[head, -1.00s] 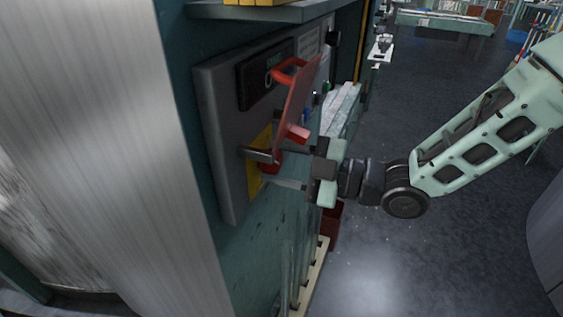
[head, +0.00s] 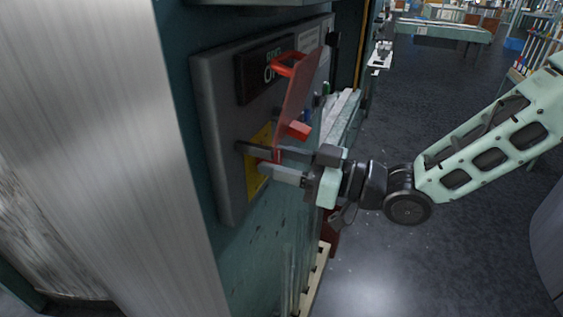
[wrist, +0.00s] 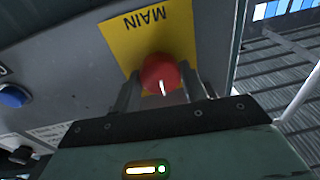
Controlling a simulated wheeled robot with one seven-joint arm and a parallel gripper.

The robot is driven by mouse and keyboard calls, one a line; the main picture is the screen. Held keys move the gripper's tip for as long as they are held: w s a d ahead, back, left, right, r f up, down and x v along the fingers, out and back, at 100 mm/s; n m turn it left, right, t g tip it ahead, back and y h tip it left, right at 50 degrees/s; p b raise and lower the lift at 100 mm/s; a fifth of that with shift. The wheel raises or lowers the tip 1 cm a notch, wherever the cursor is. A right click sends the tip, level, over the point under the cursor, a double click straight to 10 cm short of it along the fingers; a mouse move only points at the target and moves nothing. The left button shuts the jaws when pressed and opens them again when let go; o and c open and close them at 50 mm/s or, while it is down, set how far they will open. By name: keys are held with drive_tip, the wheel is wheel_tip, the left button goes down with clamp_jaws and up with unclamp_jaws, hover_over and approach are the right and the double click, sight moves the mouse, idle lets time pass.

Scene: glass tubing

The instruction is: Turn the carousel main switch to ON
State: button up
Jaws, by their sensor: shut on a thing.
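The main switch is a round red knob (wrist: 161,73) with a white pointer line, on a yellow plate (wrist: 118,42) marked MAIN, which reads upside down in the wrist view. My gripper (wrist: 162,88) has one finger on each side of the knob and is shut on it. In the head view, my gripper (head: 252,158) reaches the yellow plate (head: 258,138) from the right, and its fingers hide most of the knob. A red see-through cover (head: 299,88) stands swung out above the knob. A dark display (head: 257,72) with green letters, partly hidden by the cover, is above.
The grey control panel (head: 214,125) is fixed to a teal cabinet. A blue button (wrist: 14,96) sits beside the plate. A brushed metal column (head: 105,110) stands at the left. Open floor (head: 420,265) lies at the right.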

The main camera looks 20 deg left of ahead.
drive_tip(key=m, duration=0.4)
drive_tip(key=shift+m+t, duration=0.3)
drive_tip(key=shift+m, duration=0.1)
drive_tip(key=shift+f+m+p, duration=0.1)
drive_tip(key=shift+m+p, duration=0.3)
drive_tip(key=shift+m, duration=1.8)
drive_tip(key=shift+t, duration=0.3)
drive_tip(key=o, duration=1)
drive_tip(key=shift+d, duration=0.1)
drive_tip(key=shift+d+f, duration=0.1)
drive_tip(key=shift+d, duration=0.25)
drive_tip(key=s+d+f+b, duration=0.1)
drive_tip(key=d+b, duration=0.3)
drive_tip(key=d, duration=1.2)
drive_tip(key=shift+s+d+b, duration=0.2)
drive_tip(key=shift+d+b, duration=0.05)
drive_tip(key=shift+b, duration=0.1)
drive_tip(key=shift+f, duration=0.1)
